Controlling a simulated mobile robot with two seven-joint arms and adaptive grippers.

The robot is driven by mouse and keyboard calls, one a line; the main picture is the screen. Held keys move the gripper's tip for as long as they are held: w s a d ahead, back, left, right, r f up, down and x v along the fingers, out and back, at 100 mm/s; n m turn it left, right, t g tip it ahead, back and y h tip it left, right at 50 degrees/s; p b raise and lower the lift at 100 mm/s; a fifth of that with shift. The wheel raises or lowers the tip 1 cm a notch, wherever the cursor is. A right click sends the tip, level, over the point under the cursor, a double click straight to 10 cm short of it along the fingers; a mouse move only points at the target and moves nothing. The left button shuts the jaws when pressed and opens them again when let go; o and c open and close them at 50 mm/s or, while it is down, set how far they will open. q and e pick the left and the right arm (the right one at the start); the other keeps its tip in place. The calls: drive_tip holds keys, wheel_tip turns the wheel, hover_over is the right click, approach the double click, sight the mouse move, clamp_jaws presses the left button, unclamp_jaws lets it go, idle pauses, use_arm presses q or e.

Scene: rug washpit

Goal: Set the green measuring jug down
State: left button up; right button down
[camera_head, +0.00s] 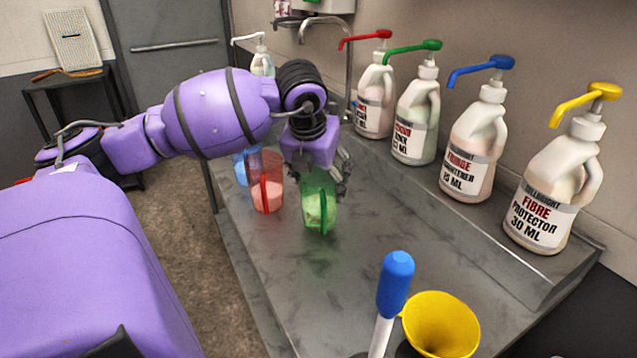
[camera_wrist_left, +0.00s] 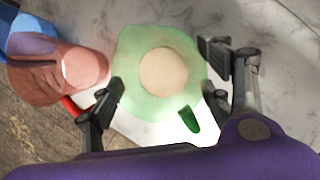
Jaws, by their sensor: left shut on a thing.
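The green measuring jug (camera_head: 319,208) is see-through, with pale contents, and stands upright at the steel counter in the head view. My left gripper (camera_head: 325,172) is at its upper part. In the left wrist view, the fingers lie on either side of the green jug (camera_wrist_left: 135,95), and its pale round contents show from above. The gripper is shut on the jug. A green tint shows on the counter below the jug; I cannot tell whether its base touches the surface. My right gripper is in neither view.
A red jug (camera_head: 266,190) stands close left of the green one, with a blue jug (camera_head: 241,168) behind it. Several pump bottles (camera_head: 475,145) line the wall side. A yellow funnel (camera_head: 440,325) and a blue-topped dropper (camera_head: 395,285) are at the near end. The counter middle (camera_head: 375,225) is clear.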

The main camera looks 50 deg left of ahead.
use_arm(q)
drive_tip(key=shift+f, duration=0.5)
drive_tip(key=shift+f, duration=0.15)
drive_tip(key=o, duration=2)
drive_tip(key=shift+o, duration=0.2)
drive_tip(key=shift+s+r, duration=0.1)
drive_tip(key=shift+r, duration=0.3)
drive_tip(key=v, duration=1.1)
drive_tip(key=shift+s, duration=0.15)
drive_tip(key=shift+r, duration=0.15)
